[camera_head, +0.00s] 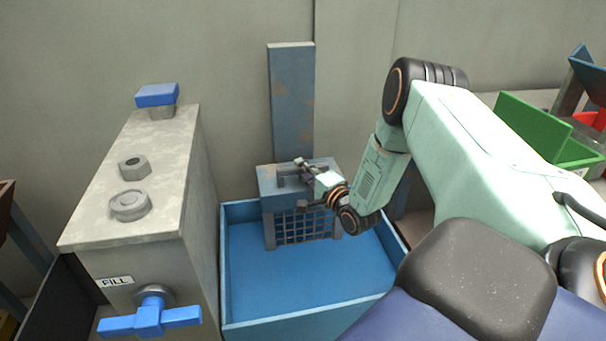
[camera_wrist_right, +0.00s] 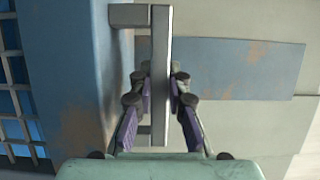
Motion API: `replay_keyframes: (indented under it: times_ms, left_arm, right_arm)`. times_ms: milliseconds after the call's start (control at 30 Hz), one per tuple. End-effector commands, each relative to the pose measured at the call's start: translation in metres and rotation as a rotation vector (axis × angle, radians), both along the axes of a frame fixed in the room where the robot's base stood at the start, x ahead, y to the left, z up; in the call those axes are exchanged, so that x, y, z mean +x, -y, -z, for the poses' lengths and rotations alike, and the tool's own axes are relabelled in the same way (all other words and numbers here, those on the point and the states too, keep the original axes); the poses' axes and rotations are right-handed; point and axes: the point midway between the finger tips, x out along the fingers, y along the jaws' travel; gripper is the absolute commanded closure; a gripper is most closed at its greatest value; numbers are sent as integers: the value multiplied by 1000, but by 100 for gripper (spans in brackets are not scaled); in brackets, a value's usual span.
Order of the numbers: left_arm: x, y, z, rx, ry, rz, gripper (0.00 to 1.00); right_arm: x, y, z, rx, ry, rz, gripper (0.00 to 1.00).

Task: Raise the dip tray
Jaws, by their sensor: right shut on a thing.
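The dip tray (camera_head: 268,190) is a blue-grey, worn metal basket with a grid front, standing upright against a tall vertical rail (camera_head: 292,100). It is at the back of a blue tank (camera_head: 290,285). My right gripper (camera_head: 296,172) is at the bar handle on the tray's top. In the right wrist view, the two fingers (camera_wrist_right: 160,95) are on either side of the grey handle bar (camera_wrist_right: 160,60), shut on it. The tray's grid shows at the left edge of that view (camera_wrist_right: 20,100). My left gripper is not in view.
A grey cabinet (camera_head: 130,210) with a blue valve handle (camera_head: 150,318), a FILL label and a blue cap (camera_head: 157,95) stands left of the tank. A green bin (camera_head: 545,130) and a red bin (camera_head: 590,120) are at the right. A plain wall is behind.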

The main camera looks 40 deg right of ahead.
Motion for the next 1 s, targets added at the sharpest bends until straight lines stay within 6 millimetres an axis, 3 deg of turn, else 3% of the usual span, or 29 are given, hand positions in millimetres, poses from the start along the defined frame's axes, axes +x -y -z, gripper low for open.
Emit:
replay_keyframes:
  times_ms: [33, 500, 700, 1000]
  left_arm:
    - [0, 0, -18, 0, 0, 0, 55]
    - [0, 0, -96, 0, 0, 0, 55]
    - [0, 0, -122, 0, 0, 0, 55]
    - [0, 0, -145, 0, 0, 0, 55]
  right_arm:
    - [2, 1, -25, -1, 12, 2, 100]
    - [2, 2, -125, -2, 12, 3, 100]
    - [2, 2, -159, -1, 12, 4, 100]
    - [2, 2, -190, -2, 11, 3, 100]
